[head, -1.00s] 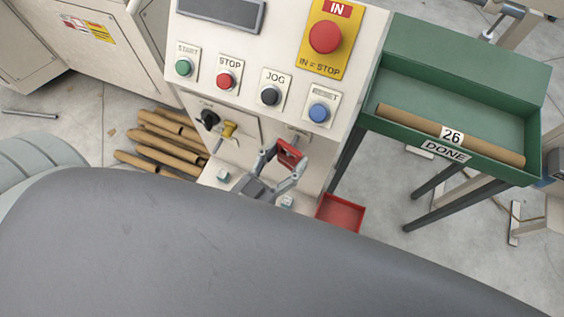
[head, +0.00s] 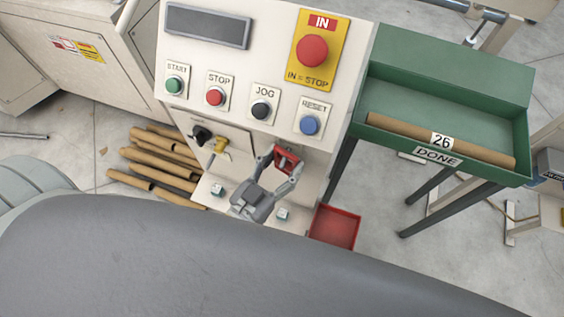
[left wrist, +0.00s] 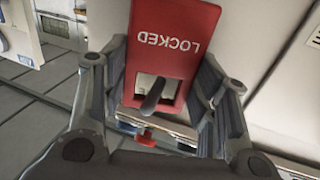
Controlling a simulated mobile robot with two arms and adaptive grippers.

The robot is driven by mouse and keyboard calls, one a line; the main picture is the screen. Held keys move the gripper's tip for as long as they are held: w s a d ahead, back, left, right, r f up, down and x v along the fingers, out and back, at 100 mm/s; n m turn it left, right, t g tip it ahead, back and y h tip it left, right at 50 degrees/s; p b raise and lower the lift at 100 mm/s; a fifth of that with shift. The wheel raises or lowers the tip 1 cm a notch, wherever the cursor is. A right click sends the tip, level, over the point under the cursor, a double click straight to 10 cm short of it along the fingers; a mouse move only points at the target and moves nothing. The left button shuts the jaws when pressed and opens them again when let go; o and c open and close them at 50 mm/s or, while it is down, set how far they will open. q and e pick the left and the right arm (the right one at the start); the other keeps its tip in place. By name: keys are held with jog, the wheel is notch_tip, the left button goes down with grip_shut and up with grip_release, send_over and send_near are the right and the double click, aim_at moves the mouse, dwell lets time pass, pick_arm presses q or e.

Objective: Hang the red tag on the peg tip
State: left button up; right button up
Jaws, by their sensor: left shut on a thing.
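The red tag (head: 287,158) is between the fingertips of my left gripper (head: 285,163), close to the front of the white control panel. In the left wrist view the tag (left wrist: 172,38) reads LOCKED upside down, with my left gripper's (left wrist: 160,75) fingers on both sides of it. A square opening shows near the tag's lower end, and a dark rod (left wrist: 153,95) shows in it. I cannot tell whether this rod is the peg or whether it passes through. The peg tip is not clear in the head view. My right gripper is not in view.
A red bin (head: 335,228) is at lower right. A green tray (head: 440,85) with a cardboard tube stands right. Tubes (head: 150,165) lie on the floor.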

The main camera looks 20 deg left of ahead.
pick_arm(q)
jog(key=o, duration=1.1)
jog(key=v, duration=1.2)
jog(key=s+a+f+m+g+y, duration=0.1)
jog(key=a+f+g, duration=0.25)
jog(key=f, duration=1.15)
jog(key=s+a+f+g+y, duration=0.15)
jog(key=f+g, duration=0.25)
jog(key=f, duration=1.1)
jog(key=s+a+f+g+y, duration=0.1)
jog(key=s+f+g, duration=0.2)
jog(key=s+f, duration=0.1)
jog(key=s+a+f+n+g, duration=0.1)
jog(key=s+a+f+g, duration=0.1)
jog(key=s+f, duration=0.3)
jog(key=s+a+f+n+g+y, duration=0.1)
jog(key=s+f+g, duration=0.2)
jog(key=f, duration=0.4)
jog(key=shift+s+a+f+g+y, duration=0.1)
jog(key=shift+s+a+g+y, duration=0.1)
jog(key=shift+s, duration=0.25)
jog(key=shift+s+a+f+g+y, duration=0.1)
jog(key=shift+s+a+g+y, duration=0.1)
jog(key=shift+s, duration=0.25)
